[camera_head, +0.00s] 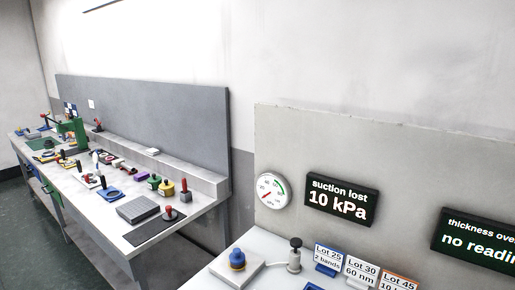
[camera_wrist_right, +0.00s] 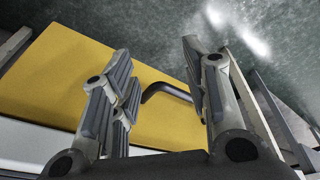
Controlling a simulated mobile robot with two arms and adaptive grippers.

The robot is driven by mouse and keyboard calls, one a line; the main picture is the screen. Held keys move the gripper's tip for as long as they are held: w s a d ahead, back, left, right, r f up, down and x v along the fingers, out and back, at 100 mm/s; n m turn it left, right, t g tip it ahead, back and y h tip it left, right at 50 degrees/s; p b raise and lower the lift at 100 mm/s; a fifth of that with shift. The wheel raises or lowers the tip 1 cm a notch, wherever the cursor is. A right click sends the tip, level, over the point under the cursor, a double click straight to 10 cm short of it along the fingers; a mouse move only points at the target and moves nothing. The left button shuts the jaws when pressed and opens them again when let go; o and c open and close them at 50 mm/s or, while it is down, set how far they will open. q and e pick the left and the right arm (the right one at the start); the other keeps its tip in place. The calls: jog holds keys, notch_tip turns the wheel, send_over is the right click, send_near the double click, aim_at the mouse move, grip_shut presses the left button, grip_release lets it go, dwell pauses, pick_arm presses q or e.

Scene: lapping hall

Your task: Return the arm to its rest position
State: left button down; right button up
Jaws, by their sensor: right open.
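My right gripper (camera_wrist_right: 160,92) shows in the right wrist view. Its two grey fingers stand well apart, with nothing held between them. Behind the fingers is a yellow panel (camera_wrist_right: 70,70) with a dark bent handle (camera_wrist_right: 165,90) on it. I cannot tell how far the fingers are from the handle. Neither arm nor gripper shows in the head view, and my left gripper is in neither view.
A long bench (camera_head: 90,215) with tools, a grey block (camera_head: 138,209) and a green press (camera_head: 72,132) stands at left. At right, a nearer bench holds a blue-topped piece (camera_head: 237,259) and lot cards (camera_head: 359,269), below a gauge (camera_head: 272,190) and a "suction lost 10 kPa" display (camera_head: 341,200). Dark floor (camera_wrist_right: 180,30) lies beyond the panel.

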jog(key=s+d+f+g+b, duration=0.1)
jog(key=s+f, duration=0.3)
jog(key=f, duration=0.5)
jog(key=s+f+b, duration=0.1)
jog(key=s+f, duration=0.2)
jog(key=f, duration=0.6)
jog(key=s+d+f+b, duration=0.1)
jog(key=s+d+f, duration=0.1)
jog(key=s+f, duration=0.8)
jog(key=shift+s+d+f+g, duration=0.15)
jog(key=shift+s+g, duration=0.25)
jog(key=shift+s, duration=0.8)
